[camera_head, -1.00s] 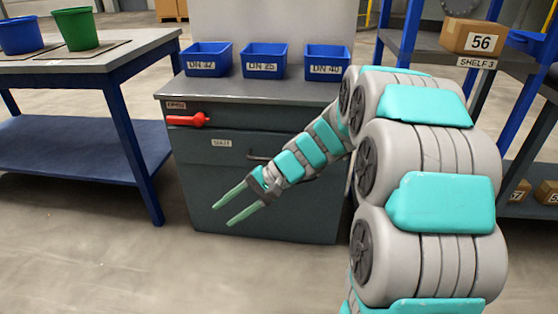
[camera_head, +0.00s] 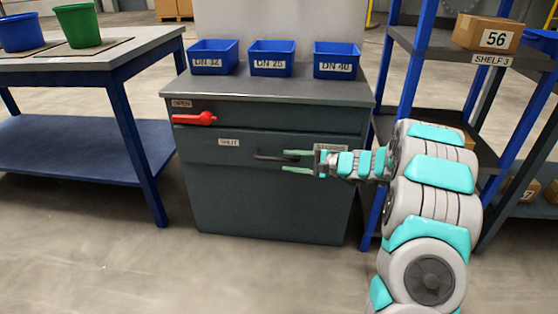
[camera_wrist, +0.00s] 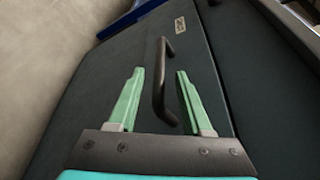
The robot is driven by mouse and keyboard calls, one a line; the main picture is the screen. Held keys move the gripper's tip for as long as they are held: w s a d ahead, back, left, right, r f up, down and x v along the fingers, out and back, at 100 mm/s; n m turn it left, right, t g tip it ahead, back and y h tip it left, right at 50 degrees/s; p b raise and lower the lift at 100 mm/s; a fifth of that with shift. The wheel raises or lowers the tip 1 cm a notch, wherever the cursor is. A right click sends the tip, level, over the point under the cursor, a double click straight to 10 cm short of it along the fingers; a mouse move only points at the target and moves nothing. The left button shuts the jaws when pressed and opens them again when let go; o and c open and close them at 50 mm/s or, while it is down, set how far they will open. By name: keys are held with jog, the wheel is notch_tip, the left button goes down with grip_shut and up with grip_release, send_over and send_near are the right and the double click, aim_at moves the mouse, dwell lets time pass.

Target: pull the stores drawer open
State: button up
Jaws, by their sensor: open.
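The dark grey cabinet (camera_head: 262,210) stands ahead, and its drawer front (camera_head: 197,148) looks flush with it. A dark bar handle (camera_head: 268,156) sits on this front, beside a label reading SHUT (camera_head: 229,142). My gripper (camera_head: 286,161) is open at the handle's right end, with its fingers pointing left. In the wrist view, the handle (camera_wrist: 160,75) runs lengthwise between the two green fingers of my gripper (camera_wrist: 160,73). I cannot tell whether either finger touches it. A red lever (camera_head: 195,118) lies roughly level above the drawer front, below a label reading OPEN (camera_head: 181,104).
Several blue bins (camera_head: 271,58) stand on the cabinet top. A blue-legged table (camera_head: 85,148) with buckets is at left. A shelf rack (camera_head: 425,45) with cardboard boxes (camera_head: 488,34) stands close at right. The floor before the cabinet is clear.

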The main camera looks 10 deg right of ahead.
aim_at(284, 161)
jog(key=shift+x, duration=2.55)
jog(key=shift+s, duration=0.1)
grip_shut()
jog(key=shift+f, duration=0.1)
